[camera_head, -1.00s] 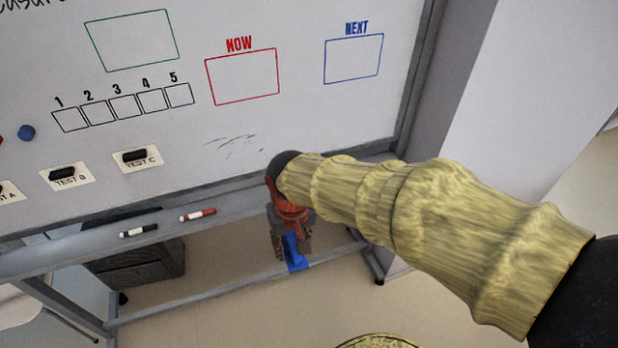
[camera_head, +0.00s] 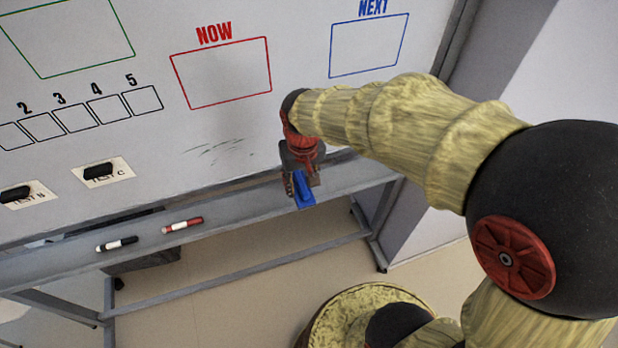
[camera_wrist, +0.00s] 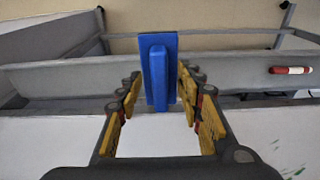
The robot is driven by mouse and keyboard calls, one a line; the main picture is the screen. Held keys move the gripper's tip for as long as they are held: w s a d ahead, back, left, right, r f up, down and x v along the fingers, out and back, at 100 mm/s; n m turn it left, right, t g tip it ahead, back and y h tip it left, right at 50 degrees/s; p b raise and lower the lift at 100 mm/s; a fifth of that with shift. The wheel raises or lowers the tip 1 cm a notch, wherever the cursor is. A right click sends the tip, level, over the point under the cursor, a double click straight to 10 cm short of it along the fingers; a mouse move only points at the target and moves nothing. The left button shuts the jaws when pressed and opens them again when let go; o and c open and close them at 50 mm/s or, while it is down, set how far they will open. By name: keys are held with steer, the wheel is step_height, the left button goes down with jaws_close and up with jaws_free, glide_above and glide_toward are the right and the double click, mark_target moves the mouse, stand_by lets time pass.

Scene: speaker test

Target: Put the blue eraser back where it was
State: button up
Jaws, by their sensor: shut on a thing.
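The blue eraser (camera_head: 304,188) is held in my gripper (camera_head: 301,184), in front of the whiteboard's tray (camera_head: 235,207) in the head view. The eraser hangs below the fingers and overlaps the tray in the picture; I cannot tell whether it touches it. In the wrist view the blue eraser (camera_wrist: 158,70) stands upright between the fingertips of my gripper (camera_wrist: 160,88), with the tray (camera_wrist: 70,80) behind it. The whiteboard (camera_head: 240,135) shows dark smudge marks left of my gripper.
A black marker (camera_head: 117,244) and a red marker (camera_head: 183,225) lie on the tray, left of my gripper; the red marker shows in the wrist view too (camera_wrist: 291,70). Black pieces (camera_head: 100,171) sit on test labels on the board. The tray between the red marker and my gripper is clear.

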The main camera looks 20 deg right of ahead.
steer(key=w, duration=0.1)
steer(key=w+d+f, duration=0.2)
steer(key=shift+w+d, duration=0.15)
steer(key=shift+w, duration=0.2)
steer(key=w+f, duration=0.1)
steer(key=f, duration=0.1)
steer(key=w+d+f, duration=0.1)
steer(key=f, duration=0.2)
steer(key=w+d+f+b, duration=0.1)
steer(key=f, duration=0.2)
steer(key=shift+w+d+f, duration=0.25)
steer(key=shift+w, duration=0.15)
steer(key=shift+f, duration=0.15)
steer(key=shift+f+b, duration=0.3)
steer(key=shift+f, duration=0.15)
steer(key=o, duration=1)
steer(key=shift+o, duration=0.2)
